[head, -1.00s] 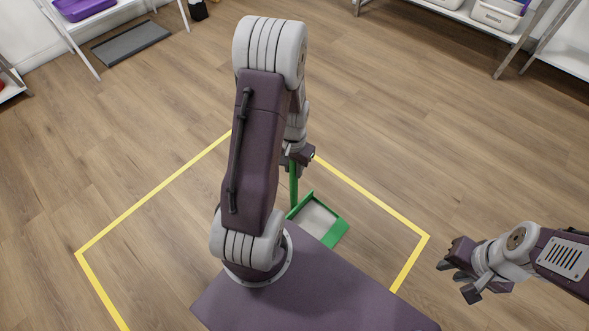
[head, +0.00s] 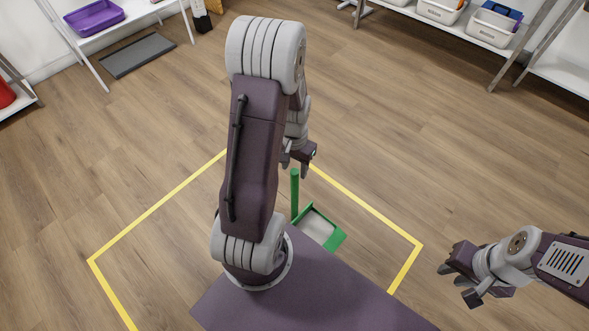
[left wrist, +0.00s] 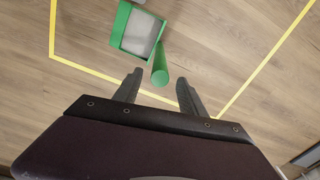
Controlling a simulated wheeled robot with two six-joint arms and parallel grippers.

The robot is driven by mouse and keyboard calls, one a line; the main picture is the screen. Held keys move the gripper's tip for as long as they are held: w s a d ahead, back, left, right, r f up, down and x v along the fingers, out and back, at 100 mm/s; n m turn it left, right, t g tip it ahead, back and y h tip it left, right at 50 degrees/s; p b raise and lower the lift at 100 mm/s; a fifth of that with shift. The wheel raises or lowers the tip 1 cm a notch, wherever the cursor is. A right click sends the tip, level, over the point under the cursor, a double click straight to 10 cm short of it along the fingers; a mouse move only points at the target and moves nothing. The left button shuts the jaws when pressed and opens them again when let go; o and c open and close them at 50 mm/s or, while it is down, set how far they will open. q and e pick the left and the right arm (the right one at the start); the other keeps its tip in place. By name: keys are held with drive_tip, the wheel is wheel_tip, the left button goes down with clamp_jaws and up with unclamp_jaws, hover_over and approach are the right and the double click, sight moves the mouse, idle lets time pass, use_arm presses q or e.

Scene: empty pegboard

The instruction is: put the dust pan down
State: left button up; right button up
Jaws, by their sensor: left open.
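The green dust pan (head: 328,239) with a pale inside rests on the wooden floor within the yellow outline, partly hidden by my base. Its green handle (head: 294,192) stands upright. In the left wrist view the pan (left wrist: 121,25) is at the top and the handle (left wrist: 160,66) points towards the camera. My left gripper (head: 299,168) is open just above the handle's top and apart from it; in the left wrist view its fingers (left wrist: 159,88) are spread with the handle end between and beyond them. My right gripper (head: 458,281) is off to the right, empty, with its fingers apart.
Yellow tape (head: 155,207) marks an area on the floor around the pan. White shelves (head: 508,52) with bins stand at the back right. A shelf with a purple tray (head: 94,17) and a grey mat (head: 138,55) are at the back left. The floor between is clear.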

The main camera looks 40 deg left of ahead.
use_arm(q)
wheel_tip(320, 180, up, 2)
drive_tip(key=shift+p, duration=0.3)
drive_tip(key=s+d+r, duration=0.2)
drive_tip(key=d+r, duration=0.1)
drive_tip(key=d, duration=0.3)
drive_tip(key=s+d+r+m+t, duration=0.1)
drive_tip(key=s+d+r, duration=0.2)
drive_tip(key=d, duration=0.3)
drive_tip(key=shift+d+r, duration=0.15)
drive_tip(key=shift+r, duration=0.1)
drive_tip(key=shift+r, duration=0.1)
